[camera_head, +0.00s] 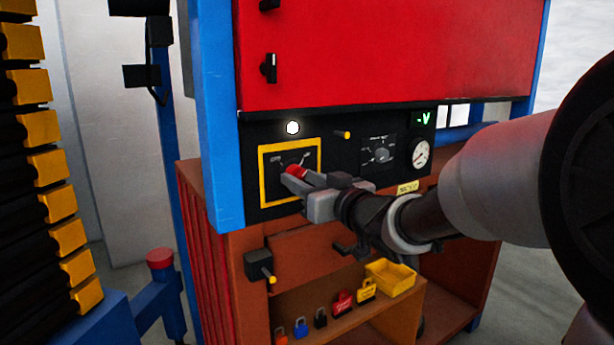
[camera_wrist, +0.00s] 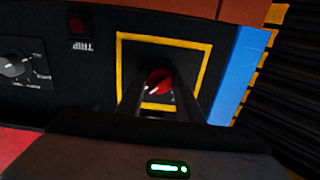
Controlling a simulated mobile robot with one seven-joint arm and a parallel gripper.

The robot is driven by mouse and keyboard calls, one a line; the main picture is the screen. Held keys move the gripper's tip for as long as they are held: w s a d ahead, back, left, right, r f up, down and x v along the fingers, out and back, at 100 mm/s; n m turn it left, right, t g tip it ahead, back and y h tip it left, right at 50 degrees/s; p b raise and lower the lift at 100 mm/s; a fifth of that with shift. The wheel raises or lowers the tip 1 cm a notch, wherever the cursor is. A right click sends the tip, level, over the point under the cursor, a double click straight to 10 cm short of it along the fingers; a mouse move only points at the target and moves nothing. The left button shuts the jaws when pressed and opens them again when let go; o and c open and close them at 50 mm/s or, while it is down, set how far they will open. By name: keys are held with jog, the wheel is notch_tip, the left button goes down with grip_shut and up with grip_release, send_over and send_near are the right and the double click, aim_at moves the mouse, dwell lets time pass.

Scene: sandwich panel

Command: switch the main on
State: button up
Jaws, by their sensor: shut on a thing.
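The main switch is a red knob (camera_head: 296,171) inside a yellow square frame (camera_head: 261,178) on the black panel. In the wrist view the red knob (camera_wrist: 159,81) sits inside the yellow frame (camera_wrist: 206,62), with a white mark on it. My gripper (camera_head: 300,181) is at the knob, its fingers on either side of it and shut on it. In the wrist view my gripper's fingers (camera_wrist: 158,95) reach up to the knob from below. The fingers hide part of the knob and of the plate behind it, and its exact setting is hard to read.
A white lamp (camera_head: 292,128) is above the yellow frame. To the right are a selector knob (camera_head: 382,154), a gauge (camera_head: 421,153) and a small green display (camera_head: 423,119). Below, several padlocks and a yellow tray (camera_head: 391,277) are on a shelf. A blue post (camera_head: 216,120) stands at the left.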

jog(key=o, duration=1.1)
jog(key=shift+c, duration=0.2)
jog(key=shift+d, duration=0.1)
jog(key=p+v, duration=0.2)
jog(key=v, duration=1.5)
jog(key=shift+s, duration=0.2)
jog(key=shift+d, duration=0.1)
